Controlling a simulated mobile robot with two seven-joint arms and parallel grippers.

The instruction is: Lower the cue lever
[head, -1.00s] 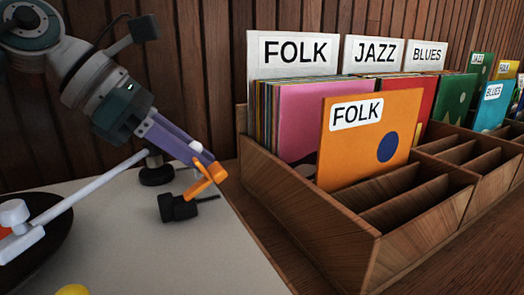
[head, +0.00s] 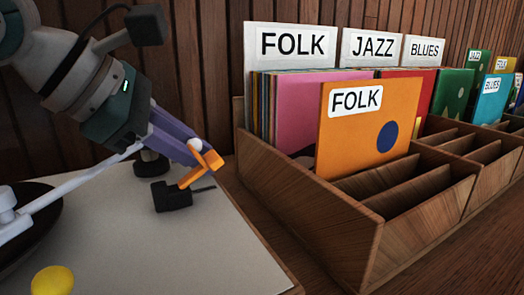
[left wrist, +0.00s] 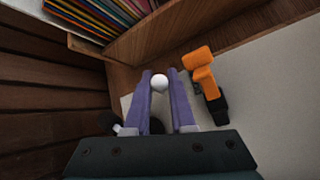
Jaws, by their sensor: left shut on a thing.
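My left gripper (head: 199,153), with purple fingers, comes down over the turntable's back right part. In the left wrist view its fingertips (left wrist: 160,90) are closed around a small white ball (left wrist: 160,81), which also shows in the head view (head: 195,144). An orange lever-like piece (head: 203,168) rises at a slant beside the fingers from a small black block (head: 172,196). In the left wrist view the orange piece (left wrist: 202,70) is right of the fingers, outside them. I cannot tell which part is the cue lever. What bears the ball is hidden. My right gripper is not in view.
The white tonearm (head: 78,183) crosses the pale turntable deck (head: 130,250) at left. A yellow knob (head: 52,280) is at its front. A wooden record crate (head: 310,215) stands close on the right, before a slatted wall (head: 190,50).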

